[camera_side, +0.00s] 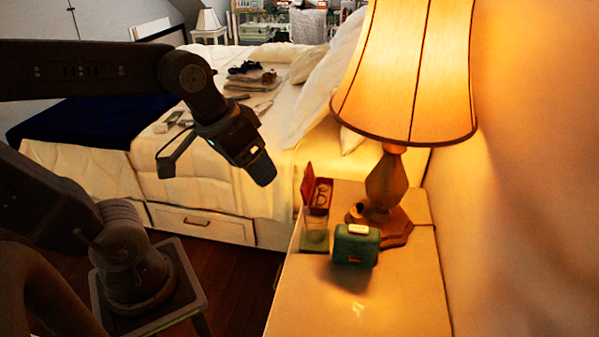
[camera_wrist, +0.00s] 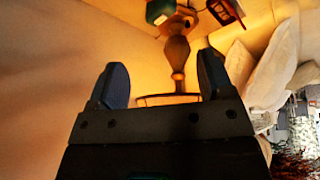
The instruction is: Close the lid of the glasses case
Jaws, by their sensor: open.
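The glasses case (camera_side: 321,197) is a small red-brown box on the nightstand, left of the lamp base. Its lid (camera_side: 307,183) stands up on the left side, and a pair of glasses shows inside. The case also shows at the top of the wrist view (camera_wrist: 226,10), right of the lamp. My gripper (camera_side: 264,174) hangs in the air to the left of the case and above it, in front of the bed. In the wrist view its two fingers (camera_wrist: 162,82) are spread apart with nothing between them.
A lit table lamp (camera_side: 389,190) stands right of the case, its wide shade overhanging. A greenish clear glass (camera_side: 314,236) stands just in front of the case, and a green box (camera_side: 355,246) is to its right. The nightstand's front (camera_side: 350,310) is clear.

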